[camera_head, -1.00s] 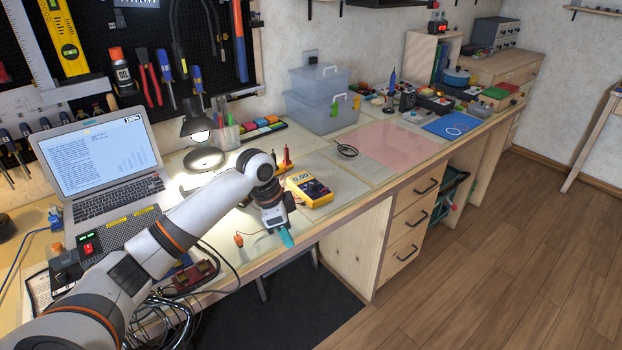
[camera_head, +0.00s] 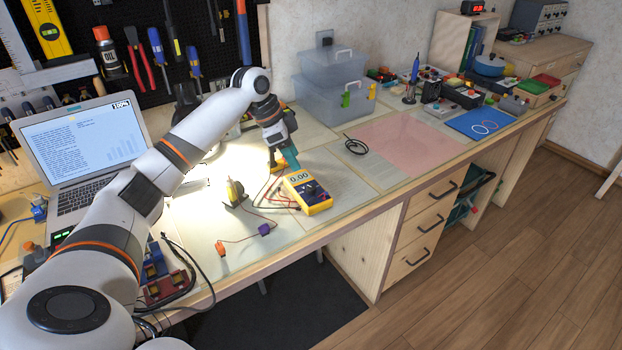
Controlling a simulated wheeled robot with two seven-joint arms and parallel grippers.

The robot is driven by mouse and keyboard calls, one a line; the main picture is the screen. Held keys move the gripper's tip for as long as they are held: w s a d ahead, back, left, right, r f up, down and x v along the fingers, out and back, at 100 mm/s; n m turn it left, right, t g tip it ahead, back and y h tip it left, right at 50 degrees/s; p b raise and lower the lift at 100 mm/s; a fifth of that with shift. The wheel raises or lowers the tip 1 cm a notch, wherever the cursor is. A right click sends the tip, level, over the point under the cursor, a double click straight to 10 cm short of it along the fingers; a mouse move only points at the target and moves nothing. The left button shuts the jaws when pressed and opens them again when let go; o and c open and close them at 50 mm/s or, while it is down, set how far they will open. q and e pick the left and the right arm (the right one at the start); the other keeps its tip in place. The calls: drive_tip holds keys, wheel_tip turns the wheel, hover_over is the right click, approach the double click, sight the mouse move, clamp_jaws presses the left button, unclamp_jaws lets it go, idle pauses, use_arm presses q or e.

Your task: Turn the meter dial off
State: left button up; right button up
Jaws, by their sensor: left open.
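The yellow meter (camera_head: 307,192) lies face up on the bench near its front edge. Its grey display reads 0.00, and the dial lies on the dark face below it, too small to read. Red leads run from its left side. My left gripper (camera_head: 284,163) points down just behind the meter's display end, with teal fingertips. It looks apart from the dial and holds nothing that I can see. I cannot tell whether it touches the meter. My right gripper is not in view.
A laptop (camera_head: 75,150) stands at the left. Clear plastic boxes (camera_head: 322,100) stand behind the meter, and a black cable coil (camera_head: 356,146) lies to its right. The pink mat (camera_head: 410,146) is clear.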

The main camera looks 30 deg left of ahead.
sight(311, 188)
use_arm(q)
drive_tip(key=x, duration=0.3)
drive_tip(key=shift+s+d+f, duration=0.1)
drive_tip(key=shift+f, duration=0.25)
drive_tip(key=x, duration=0.6)
drive_tip(key=shift+f, duration=0.15)
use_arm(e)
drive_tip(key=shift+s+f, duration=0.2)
